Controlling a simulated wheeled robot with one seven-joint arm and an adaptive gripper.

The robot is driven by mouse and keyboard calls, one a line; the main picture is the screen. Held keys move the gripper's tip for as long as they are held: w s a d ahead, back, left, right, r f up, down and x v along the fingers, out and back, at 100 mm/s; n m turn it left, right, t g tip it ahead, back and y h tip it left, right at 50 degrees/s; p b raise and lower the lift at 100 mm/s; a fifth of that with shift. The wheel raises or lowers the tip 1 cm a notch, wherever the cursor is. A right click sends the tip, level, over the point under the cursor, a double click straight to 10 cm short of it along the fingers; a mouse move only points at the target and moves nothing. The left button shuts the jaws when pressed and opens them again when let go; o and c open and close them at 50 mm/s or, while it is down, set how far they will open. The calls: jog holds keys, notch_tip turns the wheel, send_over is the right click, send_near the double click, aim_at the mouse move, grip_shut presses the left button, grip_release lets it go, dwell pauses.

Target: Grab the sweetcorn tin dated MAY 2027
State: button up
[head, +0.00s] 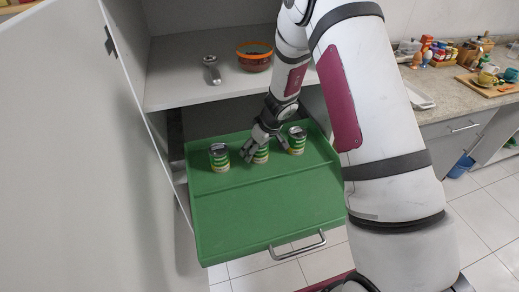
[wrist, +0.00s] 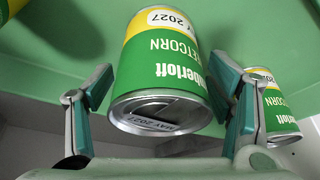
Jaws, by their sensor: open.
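Three green-labelled tins stand in the green pull-out drawer: the left tin (head: 219,157), the middle tin (head: 261,156) and the right tin (head: 296,140). In the wrist view the middle tin (wrist: 165,62) shows a sweetcorn label, upside down, and its lid reads MAY 2027. My gripper (head: 264,147) is open around this tin; in the wrist view its fingers (wrist: 165,82) stand on either side with small gaps. Another sweetcorn tin (wrist: 280,110) shows behind the right finger; its date is not readable. Part of a further tin (wrist: 10,8) shows at the upper left.
The drawer (head: 265,215) is pulled out, its front half bare, with a metal handle (head: 298,245). A shelf (head: 180,80) above holds an orange-rimmed bowl (head: 255,62) and a metal utensil (head: 212,70). A tall cabinet door (head: 70,150) stands at the left. A counter (head: 450,105) is at the right.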

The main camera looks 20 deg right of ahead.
jog(key=shift+f, duration=0.1)
jog(key=c, duration=1.5)
